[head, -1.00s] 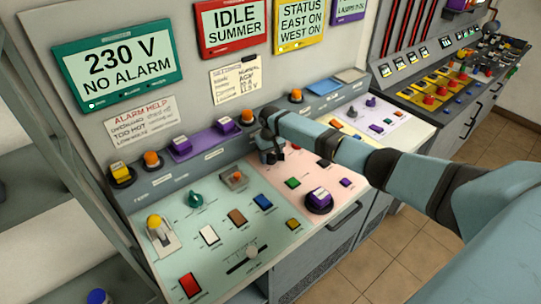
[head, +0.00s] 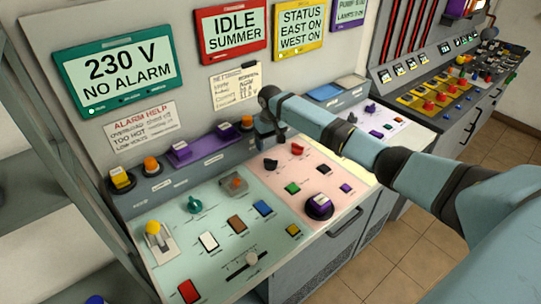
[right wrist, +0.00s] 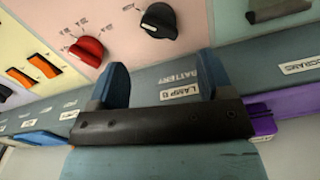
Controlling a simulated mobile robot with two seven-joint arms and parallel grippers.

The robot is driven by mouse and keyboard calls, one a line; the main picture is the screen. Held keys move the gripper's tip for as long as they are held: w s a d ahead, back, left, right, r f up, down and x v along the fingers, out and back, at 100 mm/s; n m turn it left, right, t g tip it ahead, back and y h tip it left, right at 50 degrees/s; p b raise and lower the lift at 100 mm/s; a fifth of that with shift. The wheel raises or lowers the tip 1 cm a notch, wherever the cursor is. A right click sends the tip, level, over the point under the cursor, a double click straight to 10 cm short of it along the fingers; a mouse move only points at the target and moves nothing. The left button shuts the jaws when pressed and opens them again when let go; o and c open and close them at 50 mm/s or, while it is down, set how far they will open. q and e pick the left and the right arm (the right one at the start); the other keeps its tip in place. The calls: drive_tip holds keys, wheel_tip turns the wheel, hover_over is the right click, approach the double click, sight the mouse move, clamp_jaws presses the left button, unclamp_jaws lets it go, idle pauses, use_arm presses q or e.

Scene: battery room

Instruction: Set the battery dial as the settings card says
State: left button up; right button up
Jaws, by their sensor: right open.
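A handwritten settings card (head: 236,86) is pinned to the wall; its lines are too small to read. On the pink panel section are a black dial (head: 270,163) and a red dial (head: 297,148); the right wrist view also shows the black dial (right wrist: 160,20) and the red dial (right wrist: 87,50). I cannot tell which dial is the battery dial. My right gripper (right wrist: 162,62) is open and empty, above the ledge, apart from both dials. My left gripper is out of view.
A teal dial (head: 196,205), a yellow-topped lever (head: 154,228) and several coloured buttons sit on the green section. Lamps line the ledge. Wall screens (head: 118,70) hang behind.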

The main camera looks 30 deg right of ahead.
wheel_tip(320, 180, up, 5)
drive_tip(key=shift+f, duration=0.1)
idle(0.7)
